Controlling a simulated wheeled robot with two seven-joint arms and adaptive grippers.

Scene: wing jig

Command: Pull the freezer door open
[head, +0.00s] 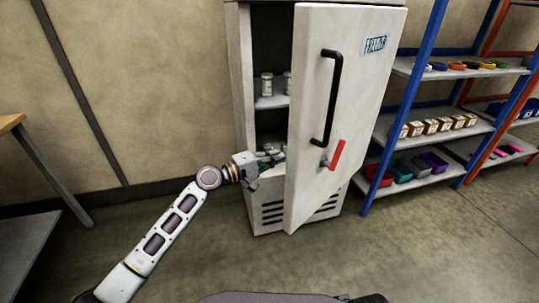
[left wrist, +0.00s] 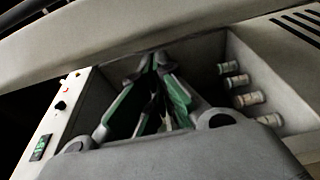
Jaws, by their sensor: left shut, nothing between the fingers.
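The freezer door (head: 315,90) stands partly open, swung out toward the right, with a dark bar handle (head: 331,100) and a red latch lever (head: 338,154) on its front face. The freezer body (head: 241,70) shows behind it, with its dark inside open at the left. My left gripper (head: 275,156) is at the opening, on the inner side of the door's free edge. It is shut and empty. In the left wrist view its fingers (left wrist: 157,90) point toward the inside. Whether they touch the door cannot be told. My right gripper is not in view.
Jars (head: 267,84) stand on a shelf inside the freezer; several lie in a row in the left wrist view (left wrist: 246,98). A blue-framed rack (head: 406,110) with boxes and bins stands right of the freezer. A table (head: 12,122) is at the left. The floor in front is clear.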

